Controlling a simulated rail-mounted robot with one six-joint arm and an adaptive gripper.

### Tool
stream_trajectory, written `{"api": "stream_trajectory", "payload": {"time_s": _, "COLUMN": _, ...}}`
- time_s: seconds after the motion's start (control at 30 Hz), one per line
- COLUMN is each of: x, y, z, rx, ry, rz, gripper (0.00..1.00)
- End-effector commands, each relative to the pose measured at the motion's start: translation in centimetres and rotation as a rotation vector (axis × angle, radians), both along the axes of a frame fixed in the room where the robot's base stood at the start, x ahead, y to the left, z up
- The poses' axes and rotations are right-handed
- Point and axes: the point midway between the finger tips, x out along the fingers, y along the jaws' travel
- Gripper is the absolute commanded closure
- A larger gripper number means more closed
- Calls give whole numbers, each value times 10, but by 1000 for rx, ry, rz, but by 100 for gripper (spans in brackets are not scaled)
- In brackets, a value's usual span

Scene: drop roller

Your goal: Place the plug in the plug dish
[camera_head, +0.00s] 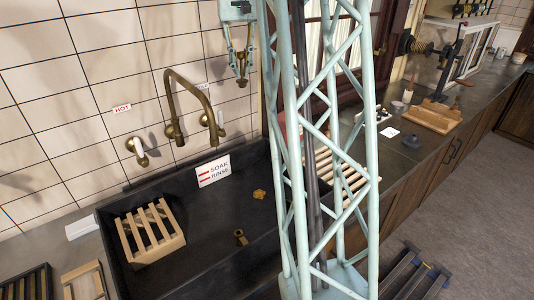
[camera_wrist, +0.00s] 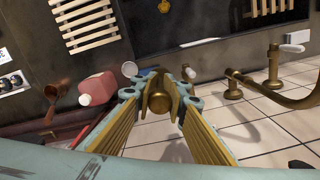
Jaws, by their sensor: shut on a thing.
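My gripper (camera_head: 241,68) hangs high in front of the tiled wall, above the back of the sink. In the wrist view its fingers (camera_wrist: 160,98) are closed around a small round brass-coloured piece, which I take to be the plug (camera_wrist: 160,102). In the head view the piece is too small to make out clearly. I cannot pick out the plug dish with certainty. A small white round thing (camera_wrist: 129,69) shows beside the fingers in the wrist view, but I cannot tell whether it is the dish.
A pink bottle (camera_wrist: 98,89) stands on the counter. My lattice column hides part of the counter.

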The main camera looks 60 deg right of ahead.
Motion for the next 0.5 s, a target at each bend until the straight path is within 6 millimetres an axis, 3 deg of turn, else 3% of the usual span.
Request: {"api": "stream_trajectory", "payload": {"time_s": 0.5, "x": 1, "y": -5, "z": -6, "rx": 0, "ry": 0, "rz": -15, "gripper": 100}}
